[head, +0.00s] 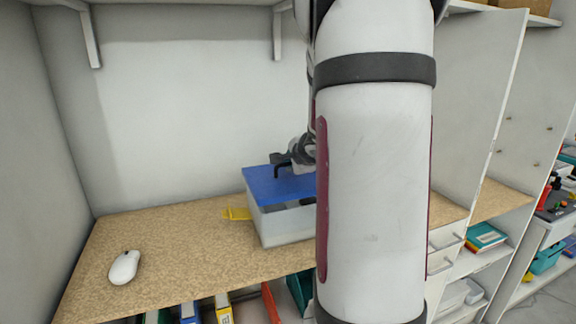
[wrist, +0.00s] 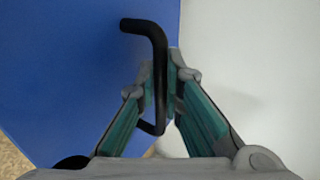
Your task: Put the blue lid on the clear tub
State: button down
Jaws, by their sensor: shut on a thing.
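The blue lid (head: 272,184) lies over the top of the clear tub (head: 278,226) on the wooden shelf. The tub is pale and see-through, and my arm hides its right part. The lid fills the left of the wrist view (wrist: 60,70) and has a black bent handle (wrist: 158,60). My gripper (head: 290,160) is at the handle above the lid. In the wrist view my gripper (wrist: 172,95) is shut on the handle between its fingertips. I cannot tell whether the lid is fully seated on the rim.
A white mouse (head: 124,267) lies at the left of the wooden shelf (head: 180,255). A yellow object (head: 237,214) lies just left of the tub. A wall bracket (head: 277,35) hangs above.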

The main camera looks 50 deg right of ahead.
aim_at(292, 177)
jog(key=shift+f+b, duration=2.05)
jog(key=shift+b, duration=0.35)
jog(key=c, duration=1.6)
grip_release()
jog(key=shift+c, duration=0.2)
jog(key=shift+f, duration=0.1)
jog(key=v, duration=1.2)
